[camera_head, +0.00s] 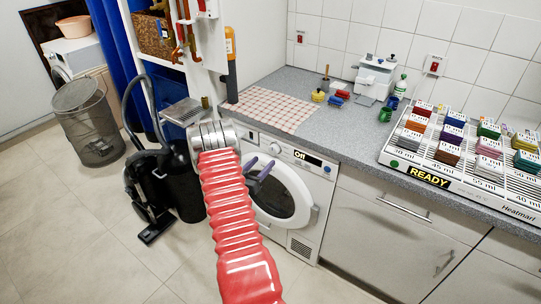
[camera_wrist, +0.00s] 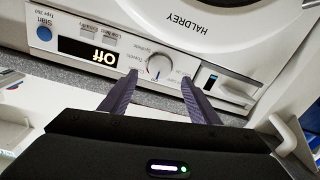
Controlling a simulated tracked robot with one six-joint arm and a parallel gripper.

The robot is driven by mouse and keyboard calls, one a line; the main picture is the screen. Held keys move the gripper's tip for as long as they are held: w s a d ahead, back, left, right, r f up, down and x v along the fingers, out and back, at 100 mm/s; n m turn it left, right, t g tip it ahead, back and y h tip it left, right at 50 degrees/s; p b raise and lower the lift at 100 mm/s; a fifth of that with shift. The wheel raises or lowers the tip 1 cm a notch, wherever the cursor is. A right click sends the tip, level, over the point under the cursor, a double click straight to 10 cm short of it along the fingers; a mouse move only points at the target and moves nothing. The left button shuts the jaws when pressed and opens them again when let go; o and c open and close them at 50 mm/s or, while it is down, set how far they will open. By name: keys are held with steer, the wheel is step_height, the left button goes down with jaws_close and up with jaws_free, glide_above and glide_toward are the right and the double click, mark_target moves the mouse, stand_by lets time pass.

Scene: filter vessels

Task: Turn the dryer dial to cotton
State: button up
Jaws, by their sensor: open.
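The white dryer (camera_head: 325,190) stands under the grey counter, its round door closed. The printed labels around the dial are too small to read surely. A black display (camera_wrist: 88,52) beside the dial reads "Off"; the display shows in the head view too (camera_head: 308,158). My gripper (camera_wrist: 160,77) is open and empty, with its two dark purple fingers pointing at the panel, one on each side of the dial. I cannot tell whether they touch it. In the head view my gripper (camera_head: 262,172) is in front of the dryer.
A blue Start button (camera_wrist: 44,33) is on the panel. A black vacuum cleaner (camera_head: 150,190) stands left. The floor front left is clear.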

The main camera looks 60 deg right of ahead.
mark_target(273, 152)
steer(key=d, duration=0.7)
steer(key=shift+s, duration=0.35)
steer(key=shift+c, duration=0.7)
steer(key=c, duration=0.9)
